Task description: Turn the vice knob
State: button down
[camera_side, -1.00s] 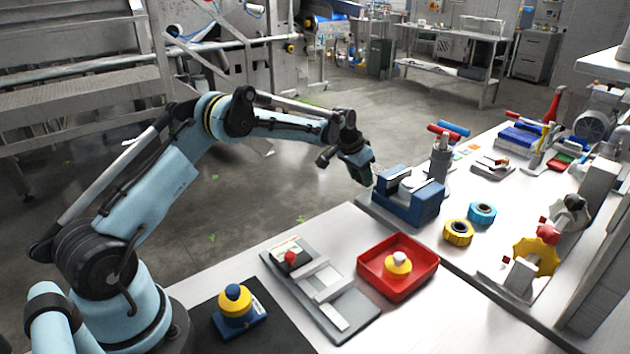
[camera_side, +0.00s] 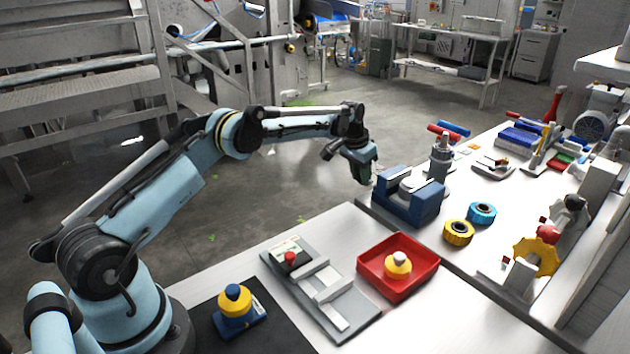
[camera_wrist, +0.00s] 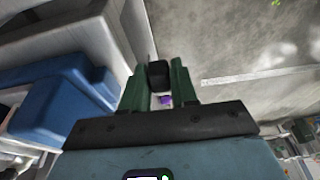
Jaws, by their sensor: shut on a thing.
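The blue vice (camera_side: 405,203) with grey jaws sits at the left edge of the far bench. My gripper (camera_side: 366,178) is beside its left end, over the bench edge, pointing down. In the wrist view the vice's blue body (camera_wrist: 65,100) fills the left side. My green fingers (camera_wrist: 157,72) are shut on a small black block, which I take to be the vice knob (camera_wrist: 158,74). In the side view the knob is hidden by the gripper. How far the knob is turned cannot be told.
A grey cylinder (camera_side: 440,160) stands behind the vice. Yellow (camera_side: 458,233) and blue (camera_side: 481,213) rings lie right of it. A red tray (camera_side: 398,285) with a yellow knob piece is on the near bench. Left of the vice is open floor.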

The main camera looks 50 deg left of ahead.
jog(key=c, duration=1)
grip_release()
jog(key=shift+o, duration=0.2)
jog(key=v, duration=1.2)
